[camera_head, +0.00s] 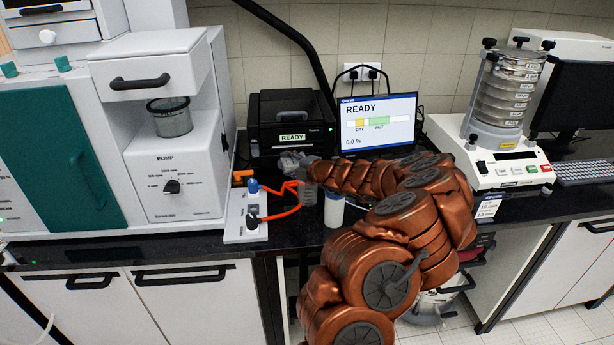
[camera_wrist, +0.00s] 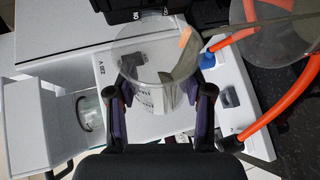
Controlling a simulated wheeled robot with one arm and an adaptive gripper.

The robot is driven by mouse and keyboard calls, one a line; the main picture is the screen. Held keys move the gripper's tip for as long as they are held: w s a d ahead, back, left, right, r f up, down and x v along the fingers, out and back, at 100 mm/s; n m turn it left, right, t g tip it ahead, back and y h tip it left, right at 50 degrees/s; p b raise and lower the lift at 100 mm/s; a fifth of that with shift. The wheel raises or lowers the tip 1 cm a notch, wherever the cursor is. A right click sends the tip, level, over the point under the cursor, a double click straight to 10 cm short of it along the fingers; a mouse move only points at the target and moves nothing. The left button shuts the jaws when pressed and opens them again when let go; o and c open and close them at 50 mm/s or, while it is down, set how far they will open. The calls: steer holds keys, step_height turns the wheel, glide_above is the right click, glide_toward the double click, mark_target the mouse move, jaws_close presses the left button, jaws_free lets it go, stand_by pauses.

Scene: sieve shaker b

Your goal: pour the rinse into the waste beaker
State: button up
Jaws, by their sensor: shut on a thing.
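My gripper (camera_wrist: 154,88) is shut on a clear beaker (camera_wrist: 156,60) in the wrist view, one dark finger on each side of its wall. The wall shows printed marks. I cannot make out any liquid level in it. A second, wider clear vessel (camera_wrist: 283,38), perhaps the waste beaker, is at the upper right of that view, apart from the held beaker. In the head view my gripper (camera_head: 294,161) is small, over the bench in front of the black printer-like unit. A faint clear vessel (camera_head: 309,193) shows just below my wrist.
A white plate with orange tubing (camera_head: 285,208) lies left of the clear vessel. A white cylinder (camera_head: 334,211) stands to its right.

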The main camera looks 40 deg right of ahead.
steer(key=shift+d+r+m+p, duration=0.15)
steer(key=shift+r+m+p, duration=0.15)
steer(key=shift+r+p, duration=0.4)
steer(key=shift+s+d+r+m+t+y, duration=0.15)
steer(key=shift+r+m+t+y, duration=0.2)
steer(key=shift+r, duration=0.3)
stand_by(0.3)
steer(key=f, duration=0.1)
steer(key=f+n+b, duration=0.1)
steer(key=shift+a+f, duration=0.25)
steer(key=shift+f, duration=0.15)
steer(key=f+n+g+h+b, duration=0.1)
steer(key=b, duration=0.3)
steer(key=shift+a+f, duration=0.1)
steer(key=shift+f, duration=0.05)
steer(key=shift+w+r, duration=0.2)
steer(key=shift+f+b, duration=0.2)
steer(key=shift+b, duration=0.1)
